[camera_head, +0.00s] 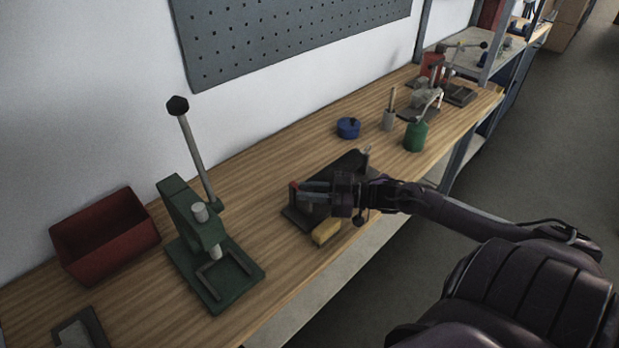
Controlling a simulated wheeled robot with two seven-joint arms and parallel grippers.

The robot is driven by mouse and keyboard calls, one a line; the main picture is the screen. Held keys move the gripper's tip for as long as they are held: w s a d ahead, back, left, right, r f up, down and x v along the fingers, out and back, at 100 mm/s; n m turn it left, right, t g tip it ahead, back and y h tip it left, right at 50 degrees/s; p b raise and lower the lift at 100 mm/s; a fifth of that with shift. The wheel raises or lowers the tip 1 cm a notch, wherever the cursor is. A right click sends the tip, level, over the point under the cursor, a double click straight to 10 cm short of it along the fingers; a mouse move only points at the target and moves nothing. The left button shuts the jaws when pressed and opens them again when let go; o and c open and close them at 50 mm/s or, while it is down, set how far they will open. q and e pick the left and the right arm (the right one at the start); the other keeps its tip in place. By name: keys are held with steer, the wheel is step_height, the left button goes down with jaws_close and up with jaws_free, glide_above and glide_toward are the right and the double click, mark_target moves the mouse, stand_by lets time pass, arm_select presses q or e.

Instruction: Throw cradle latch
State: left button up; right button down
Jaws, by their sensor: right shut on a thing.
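The dark cradle (296,217) sits on the wooden bench near its front edge, in the middle of the head view. A small red end of the cradle latch (293,188) shows just past my fingertips, on the cradle's left side. My right gripper (308,193) reaches in from the right, low over the cradle, and is shut on the latch. The gripper and wrist hide most of the latch and much of the cradle. A yellow block (326,233) lies at the cradle's front edge. My left gripper is not in view.
A blue round container (348,128), a grey cup (389,120) and a green can (415,137) stand behind and right. Bare bench lies between press and cradle.

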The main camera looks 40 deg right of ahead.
steer(key=c, duration=1.3)
jaws_free()
steer(key=shift+c, duration=0.2)
steer(key=shift+s+d, duration=0.25)
steer(key=v, duration=0.7)
